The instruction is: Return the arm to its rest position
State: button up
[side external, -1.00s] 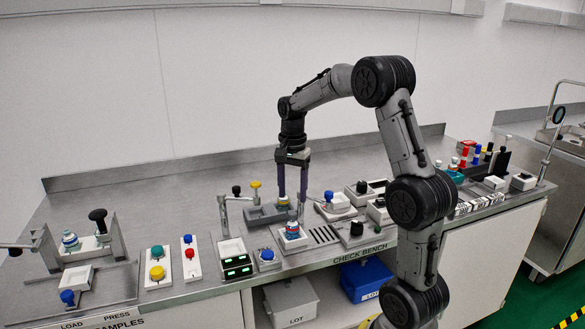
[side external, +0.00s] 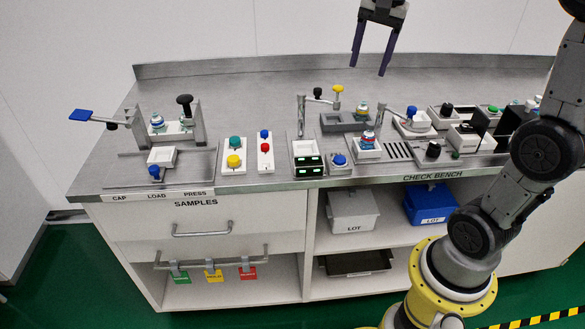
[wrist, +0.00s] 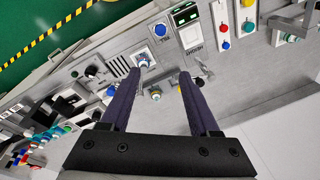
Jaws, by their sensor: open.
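My gripper (side external: 368,67) hangs high above the back of the bench, its two long dark purple fingers apart with nothing between them. In the wrist view the fingers (wrist: 160,74) are also spread and empty. Below stands a small blue-and-red-topped vial (side external: 368,139) in a white square holder (side external: 368,153) on the bench. Another banded vial (side external: 362,110) stands at the grey block (side external: 335,123) behind it. The upper part of my arm is outside the side view.
The steel bench (side external: 235,90) has free room at the back. A press fixture (side external: 184,112) with a blue-tipped lever stands at the left. Button panels (side external: 234,153) and a green-lit display (side external: 308,165) are at the front. Knobbed fixtures (side external: 460,140) crowd the right.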

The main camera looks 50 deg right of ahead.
jog(key=s+a+f+n+t, duration=0.2)
jog(key=s+a+n+t, duration=0.1)
jog(key=s+a+n, duration=0.65)
jog(key=s+a+f+n, duration=0.3)
jog(key=s+f+n, duration=0.2)
jog(key=f, duration=0.1)
jog(key=shift+s+f+t+y, duration=0.25)
jog(key=shift+f+t+y, duration=0.1)
jog(key=shift+t+y, duration=0.05)
jog(key=shift+n, duration=0.25)
